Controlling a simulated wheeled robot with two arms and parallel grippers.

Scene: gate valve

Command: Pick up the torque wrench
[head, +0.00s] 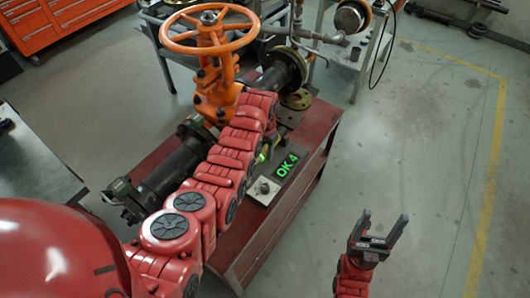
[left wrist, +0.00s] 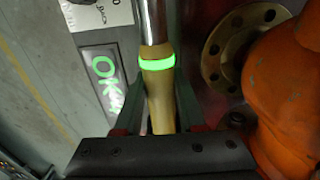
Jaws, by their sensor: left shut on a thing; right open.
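The torque wrench (left wrist: 158,62) shows in the left wrist view, with a metal shaft, a glowing green ring and a tan handle. My left gripper (left wrist: 158,100) is shut on the tan handle, one finger on each side. In the head view only a small yellow-green bit of the wrench (head: 263,155) shows beside my red left arm, which hides the rest and most of the left gripper. I cannot tell whether the wrench touches the bench. My right gripper (head: 384,230) is open and empty over the floor, right of the bench.
The red bench (head: 262,238) carries the orange valve with its handwheel (head: 209,32) and a dark pipe (head: 172,172). A display (head: 287,165) reads green "OK 4", near a pale box with a knob (head: 264,190). A brass flange (left wrist: 232,48) is close right of the wrench.

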